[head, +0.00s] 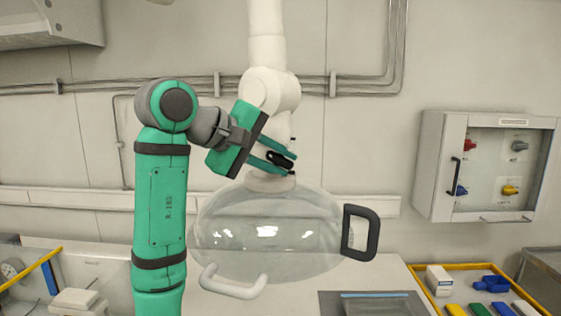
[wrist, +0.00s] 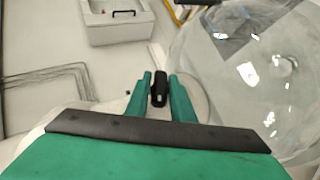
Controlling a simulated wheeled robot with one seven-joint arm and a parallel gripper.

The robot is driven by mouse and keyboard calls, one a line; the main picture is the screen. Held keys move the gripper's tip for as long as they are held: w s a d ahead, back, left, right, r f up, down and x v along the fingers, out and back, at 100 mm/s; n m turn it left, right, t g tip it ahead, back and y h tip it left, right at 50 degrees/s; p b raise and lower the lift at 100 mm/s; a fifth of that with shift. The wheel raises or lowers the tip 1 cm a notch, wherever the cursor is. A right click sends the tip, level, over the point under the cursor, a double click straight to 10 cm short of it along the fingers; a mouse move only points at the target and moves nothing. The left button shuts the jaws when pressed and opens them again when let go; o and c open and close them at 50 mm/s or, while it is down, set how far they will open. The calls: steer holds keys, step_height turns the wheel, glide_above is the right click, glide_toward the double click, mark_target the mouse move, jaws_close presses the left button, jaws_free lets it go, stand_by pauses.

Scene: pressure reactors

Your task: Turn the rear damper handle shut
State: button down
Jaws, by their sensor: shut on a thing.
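The damper handle (head: 280,158) is a small black lever on the white extraction duct (head: 266,40), just above the clear hood (head: 265,240). My gripper (head: 291,163) reaches it from the left, its two green fingers on either side of the handle. In the wrist view the black handle (wrist: 158,90) stands between the fingertips of my gripper (wrist: 160,82), which is shut on it. The fingers hide part of the handle in the head view.
The hood has a black grip (head: 361,232) on its right and a white grip (head: 233,284) in front. A wall cabinet (head: 430,165) hangs at the right. A yellow-rimmed tray (head: 443,267) with coloured items lies on the bench at lower right.

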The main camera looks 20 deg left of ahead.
steer(key=m+g+y, duration=0.1)
steer(key=g+y, duration=0.2)
steer(key=y, duration=0.1)
steer(key=shift+a+r+g, duration=0.1)
steer(key=shift+g, duration=0.3)
steer(key=shift+m+g+y, duration=0.6)
steer(key=shift+g+y, duration=0.7)
steer(key=shift+y, duration=0.3)
steer(key=c, duration=1.7)
jaws_free()
